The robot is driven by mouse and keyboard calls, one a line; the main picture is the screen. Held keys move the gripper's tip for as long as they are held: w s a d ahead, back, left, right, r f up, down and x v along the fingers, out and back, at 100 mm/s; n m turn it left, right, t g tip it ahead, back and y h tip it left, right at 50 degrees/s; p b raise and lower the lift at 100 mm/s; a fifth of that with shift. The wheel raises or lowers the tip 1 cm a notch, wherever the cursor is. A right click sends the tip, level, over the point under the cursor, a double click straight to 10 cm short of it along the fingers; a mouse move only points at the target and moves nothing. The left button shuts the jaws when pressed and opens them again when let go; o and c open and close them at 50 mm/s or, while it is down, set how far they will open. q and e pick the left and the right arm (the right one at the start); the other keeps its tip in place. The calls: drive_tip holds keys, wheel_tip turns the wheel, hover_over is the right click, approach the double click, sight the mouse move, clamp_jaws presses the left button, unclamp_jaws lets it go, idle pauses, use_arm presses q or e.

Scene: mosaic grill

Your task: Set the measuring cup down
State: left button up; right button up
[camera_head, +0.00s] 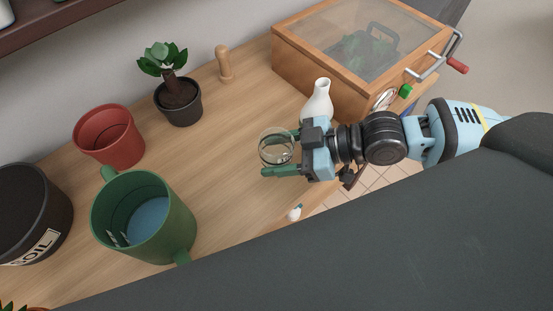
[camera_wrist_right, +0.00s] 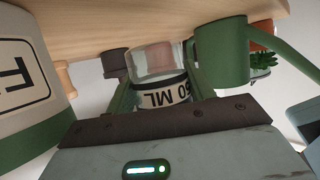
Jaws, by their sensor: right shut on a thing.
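My right gripper (camera_head: 285,153) reaches in from the right, and its green fingers are shut on the measuring cup (camera_head: 273,147), a small clear glass cup. The cup is over the front right part of the wooden table (camera_head: 225,130). I cannot tell whether its base touches the wood. My left gripper is not in view.
A green pot (camera_head: 180,215), red pot (camera_head: 112,140), potted plant (camera_head: 180,103) and wooden peg (camera_head: 225,64) stand further left. Bare wood lies left of the cup.

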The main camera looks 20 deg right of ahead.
sight(277, 163)
drive_tip(key=shift+w, duration=0.2)
drive_tip(key=shift+f, duration=1.75)
drive_tip(key=shift+f, duration=0.1)
drive_tip(key=o, duration=1.1)
drive_tip(key=shift+o, duration=0.2)
